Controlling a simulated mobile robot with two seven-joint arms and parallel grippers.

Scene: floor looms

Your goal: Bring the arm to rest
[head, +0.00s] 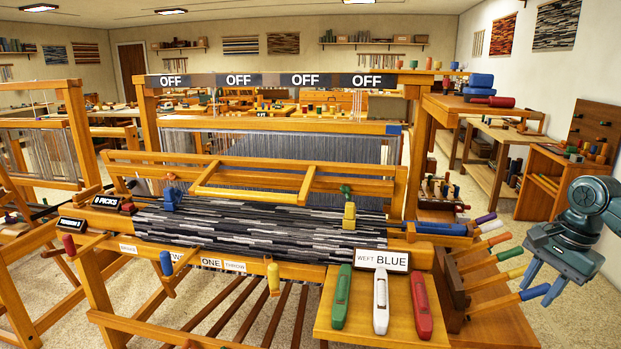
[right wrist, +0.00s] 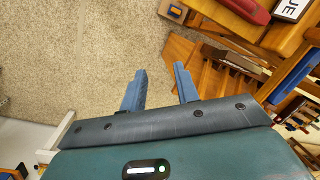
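My right gripper (head: 541,283) is at the right side of the head view, pointing down, beside the loom's right-hand handles. Its two blue fingers stand apart with nothing between them. In the right wrist view, the gripper (right wrist: 159,86) is also open and empty, with bare speckled floor beyond the fingertips. The teal right wrist above it shows, but most of the arm is outside the picture. My left arm and left gripper are not in view.
A wooden loom (head: 240,158) with grey-black cloth (head: 260,222) fills the middle. Handles with coloured ends (head: 508,254) stick out close left of the right gripper. A shelf holds green, white and red shuttles (head: 421,305). A wooden cabinet (head: 540,180) stands behind. Floor at lower right is clear.

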